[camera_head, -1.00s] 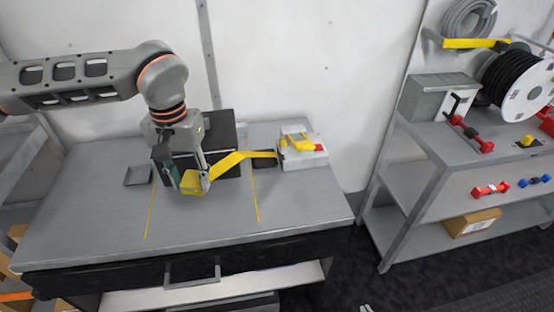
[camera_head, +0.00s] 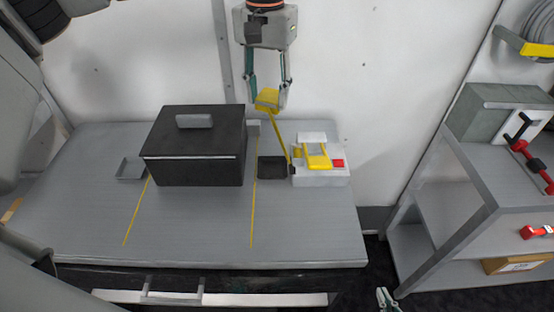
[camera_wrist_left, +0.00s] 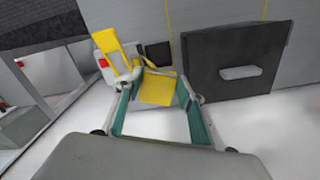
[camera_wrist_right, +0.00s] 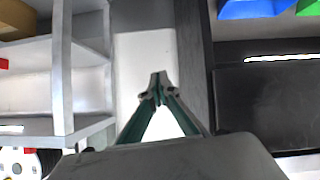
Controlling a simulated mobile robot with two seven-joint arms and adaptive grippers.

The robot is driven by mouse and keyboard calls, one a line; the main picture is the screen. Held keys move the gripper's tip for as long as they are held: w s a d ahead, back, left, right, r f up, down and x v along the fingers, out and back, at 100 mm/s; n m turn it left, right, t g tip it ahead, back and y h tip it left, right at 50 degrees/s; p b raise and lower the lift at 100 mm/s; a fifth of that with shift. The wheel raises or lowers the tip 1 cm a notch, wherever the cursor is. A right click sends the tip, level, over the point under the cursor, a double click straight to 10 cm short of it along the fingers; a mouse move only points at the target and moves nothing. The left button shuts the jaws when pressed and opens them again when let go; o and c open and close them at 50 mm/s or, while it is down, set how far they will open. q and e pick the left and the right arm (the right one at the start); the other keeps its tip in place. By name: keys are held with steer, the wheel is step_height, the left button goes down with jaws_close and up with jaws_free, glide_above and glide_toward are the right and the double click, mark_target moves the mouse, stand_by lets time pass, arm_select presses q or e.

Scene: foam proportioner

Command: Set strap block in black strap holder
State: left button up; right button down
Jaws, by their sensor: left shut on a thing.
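My left gripper (camera_head: 268,98) is shut on the yellow strap block (camera_head: 267,97), held above the bench. The block also shows between the fingertips in the left wrist view (camera_wrist_left: 158,90). A yellow strap (camera_head: 279,132) runs from it down toward the white unit (camera_head: 322,179). The black strap holder (camera_head: 271,170), a dark square tray, sits on the bench just left of the white unit, below the block and apart from it. It is partly visible in the left wrist view (camera_wrist_left: 157,54). My right gripper (camera_head: 385,298) is low at the bottom edge; its fingertips meet in the right wrist view (camera_wrist_right: 159,88), with nothing between them.
A large black box (camera_head: 195,165) with a grey handle stands left of the holder. A small grey tray (camera_head: 131,169) lies further left. Yellow lines mark the bench (camera_head: 200,225), whose front is clear. A grey shelf unit (camera_head: 465,185) stands at right.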

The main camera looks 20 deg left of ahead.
arm_select(q)
steer(key=shift+w+f, duration=0.2)
steer(key=shift+f, duration=0.05)
step_height(320, 180, down, 19)
steer(key=shift+s+f, duration=0.1)
steer(key=shift+f, duration=0.1)
steer(key=shift+f, duration=0.2)
steer(key=o, duration=1.1)
steer(key=shift+o, duration=0.2)
step_height(320, 180, up, 12)
steer(key=shift+r, duration=0.2)
